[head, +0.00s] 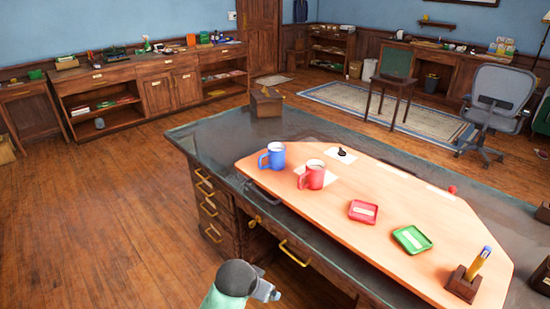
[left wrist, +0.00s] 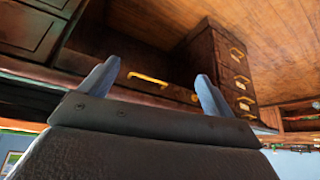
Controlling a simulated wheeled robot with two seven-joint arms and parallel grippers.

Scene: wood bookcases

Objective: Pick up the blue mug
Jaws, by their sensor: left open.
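The blue mug (head: 276,156) stands upright near the left end of the light wood board (head: 385,238) on the desk, its handle toward the left. A red mug (head: 314,176) stands just right of it. My left gripper (head: 272,293) is at the bottom of the head view, in front of the desk and apart from both mugs. In the left wrist view its two fingers (left wrist: 157,69) are spread with nothing between them. That view is turned over and shows the desk drawers; no mug shows in it. My right gripper is out of view.
A red tray (head: 363,212), a green tray (head: 411,239) and a wooden pen holder (head: 463,285) are on the board to the right. A wooden block (head: 266,102) stands at the desk's back left. Drawers with yellow handles (head: 295,254) face me. The floor at left is clear.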

